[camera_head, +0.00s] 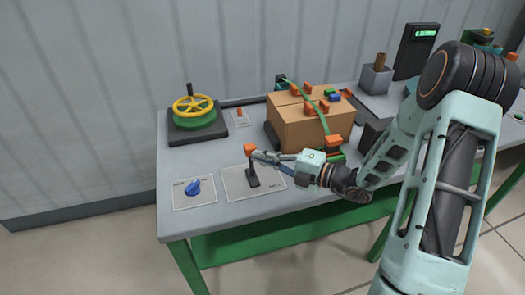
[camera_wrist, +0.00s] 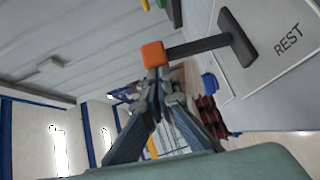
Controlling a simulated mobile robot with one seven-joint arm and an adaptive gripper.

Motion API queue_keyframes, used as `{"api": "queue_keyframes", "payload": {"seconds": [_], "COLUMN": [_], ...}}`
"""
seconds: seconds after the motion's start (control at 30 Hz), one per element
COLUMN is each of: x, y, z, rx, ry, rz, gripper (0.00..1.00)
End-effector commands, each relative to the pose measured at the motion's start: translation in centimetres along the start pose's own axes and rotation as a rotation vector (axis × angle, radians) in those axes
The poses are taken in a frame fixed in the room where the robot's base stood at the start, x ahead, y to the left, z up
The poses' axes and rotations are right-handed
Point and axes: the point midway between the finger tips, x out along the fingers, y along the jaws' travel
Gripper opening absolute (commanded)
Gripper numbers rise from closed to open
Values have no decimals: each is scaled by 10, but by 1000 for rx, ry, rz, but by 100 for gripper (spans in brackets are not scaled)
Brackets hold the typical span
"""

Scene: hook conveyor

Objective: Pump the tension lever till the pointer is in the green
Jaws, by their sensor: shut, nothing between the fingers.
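The lever has an orange knob (camera_head: 250,149) on a black shaft (camera_head: 253,176), standing close to upright on a pale marked plate (camera_head: 236,190) at the table's front. In the wrist view the orange knob (camera_wrist: 153,54) is just beyond my fingertips, with the black shaft running right to its base. The word REST shows beside that base. My gripper (camera_head: 258,154) comes in from the right and is shut and empty. Its fingertips (camera_wrist: 155,75) are at the knob; I cannot tell if they touch it. I cannot make out a pointer or its green zone.
A strapped cardboard box (camera_head: 294,132) with orange corner pieces stands just behind my gripper. A yellow handwheel (camera_head: 193,105) is at the back left, a blue knob (camera_head: 193,187) at the front left. A dark display (camera_head: 416,48) stands at the back right.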

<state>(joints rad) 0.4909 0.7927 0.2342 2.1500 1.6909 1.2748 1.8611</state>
Motion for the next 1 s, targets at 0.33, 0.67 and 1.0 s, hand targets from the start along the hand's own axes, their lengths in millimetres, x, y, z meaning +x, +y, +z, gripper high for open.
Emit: {"api": "queue_keyframes", "payload": {"seconds": [0.33, 0.67, 1.0], "x": [14, 27, 35], "y": [14, 11, 11], "z": [13, 28, 35], "rx": [124, 143, 142], "ry": [1, -2, -1], "rz": [-125, -143, -142], "gripper": [0, 0, 0]}}
